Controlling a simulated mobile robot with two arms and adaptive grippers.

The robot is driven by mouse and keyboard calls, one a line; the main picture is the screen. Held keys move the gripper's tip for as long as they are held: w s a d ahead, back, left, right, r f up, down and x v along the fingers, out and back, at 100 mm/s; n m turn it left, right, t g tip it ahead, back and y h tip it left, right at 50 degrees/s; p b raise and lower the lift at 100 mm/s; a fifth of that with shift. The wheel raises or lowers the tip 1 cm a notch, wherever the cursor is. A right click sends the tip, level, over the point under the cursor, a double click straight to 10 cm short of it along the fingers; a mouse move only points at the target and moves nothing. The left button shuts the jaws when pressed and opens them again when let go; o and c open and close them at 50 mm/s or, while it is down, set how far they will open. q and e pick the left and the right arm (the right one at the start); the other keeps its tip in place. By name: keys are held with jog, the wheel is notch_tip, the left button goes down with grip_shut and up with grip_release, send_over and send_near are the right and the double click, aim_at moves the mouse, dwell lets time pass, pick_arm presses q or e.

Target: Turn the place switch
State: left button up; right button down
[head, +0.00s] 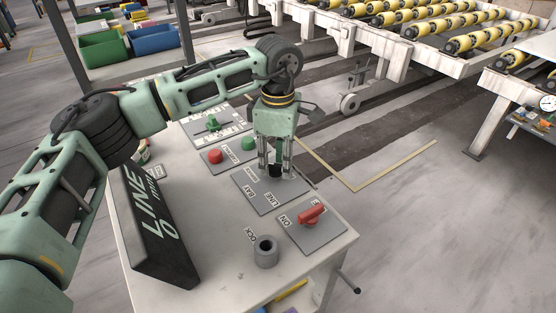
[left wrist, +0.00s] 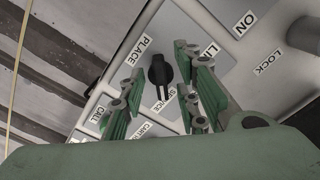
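The place switch is a black rotary knob (left wrist: 160,72) on a grey plate with a PLACE label (left wrist: 146,46). Other labels sit around the knob, one at its upper right and one below it. In the left wrist view the knob's narrow end with light marks points down, away from the PLACE label. My left gripper (head: 275,171) points down over this plate (head: 263,196) in the head view. Its two fingers (left wrist: 160,82) stand apart on either side of the knob, with a visible gap to it. My right gripper is not in view.
On the same table, a red knob (head: 312,214) and a grey lock cylinder (head: 265,252) stand nearer the front. A red button (head: 215,156), a green button (head: 248,143) and a green switch (head: 212,123) lie behind. A black sign (head: 155,235) stands at the left.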

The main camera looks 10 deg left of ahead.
aim_at(278, 165)
pick_arm(q)
notch_tip(278, 165, up, 12)
jog(key=shift+f, duration=0.25)
